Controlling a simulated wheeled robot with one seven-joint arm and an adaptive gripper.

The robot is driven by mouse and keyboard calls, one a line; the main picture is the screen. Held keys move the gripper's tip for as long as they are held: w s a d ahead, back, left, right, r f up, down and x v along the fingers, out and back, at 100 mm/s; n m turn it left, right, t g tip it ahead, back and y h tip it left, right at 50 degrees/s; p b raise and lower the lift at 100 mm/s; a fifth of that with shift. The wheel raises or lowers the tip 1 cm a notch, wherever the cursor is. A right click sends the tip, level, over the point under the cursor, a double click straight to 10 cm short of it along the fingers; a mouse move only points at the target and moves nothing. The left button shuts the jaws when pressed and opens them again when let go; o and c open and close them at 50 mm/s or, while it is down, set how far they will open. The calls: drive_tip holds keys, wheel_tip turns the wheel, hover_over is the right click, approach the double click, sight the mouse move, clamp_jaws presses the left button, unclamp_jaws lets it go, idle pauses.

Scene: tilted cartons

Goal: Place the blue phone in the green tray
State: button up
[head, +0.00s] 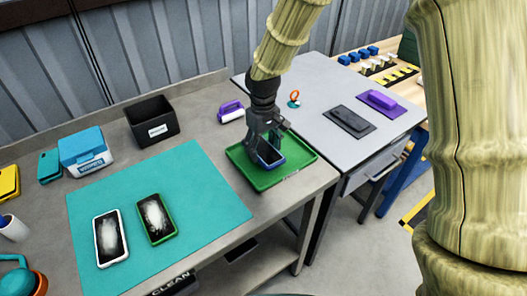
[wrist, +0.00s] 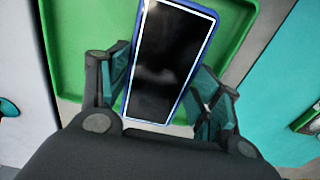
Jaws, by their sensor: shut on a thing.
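The blue phone (wrist: 165,65) has a dark screen and a blue rim. In the head view the blue phone (head: 270,155) is tilted between the fingers of my gripper (head: 266,145). In the wrist view my gripper (wrist: 165,85) is shut on the phone's sides. The green tray (head: 298,168) lies on the grey bench below the phone, and its green floor and rim also show in the wrist view (wrist: 80,45). The phone is over the tray. I cannot tell whether its lower edge touches the tray floor.
A teal mat (head: 200,200) left of the tray holds a white-rimmed phone (head: 109,238) and a green-rimmed phone (head: 156,219). A black bin (head: 152,121) and a purple object (head: 231,111) stand behind. A light grey table (head: 310,125) adjoins on the right.

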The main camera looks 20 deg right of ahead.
sight(263, 149)
drive_tip(key=shift+f+p, duration=0.3)
drive_tip(key=shift+f, duration=1.15)
drive_tip(key=shift+f, duration=0.15)
drive_tip(key=o, duration=1.2)
wheel_tip(263, 149, up, 12)
drive_tip(key=shift+r+b, duration=0.15)
drive_tip(key=shift+b, duration=0.9)
